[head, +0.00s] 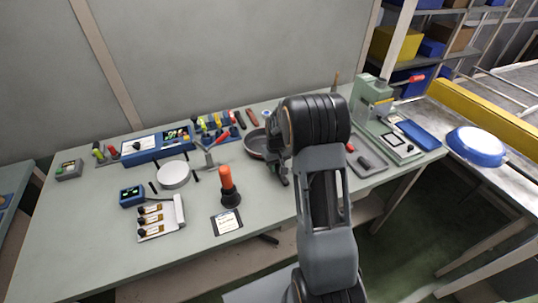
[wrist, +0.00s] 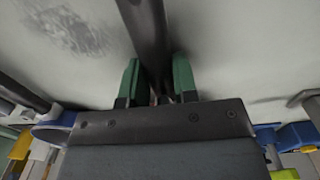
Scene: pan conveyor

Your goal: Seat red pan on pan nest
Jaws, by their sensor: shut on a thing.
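A dark pan with a reddish rim (head: 256,145) shows in the head view at the back middle of the workbench, just left of my arm, which hides part of it. My gripper (head: 279,166) is beside it, mostly hidden behind my own arm. In the wrist view, the green-tipped fingers of my gripper (wrist: 156,85) are shut on a dark bar-shaped handle (wrist: 145,35), which runs up out of the picture. I cannot tell whether the pan touches the bench. I cannot clearly make out the pan nest; a round pale disc (head: 173,175) lies left of the pan.
A blue pan (head: 477,146) sits on the conveyor at the right. A green press-like machine (head: 373,99) and a grey tray (head: 367,163) are right of my arm.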

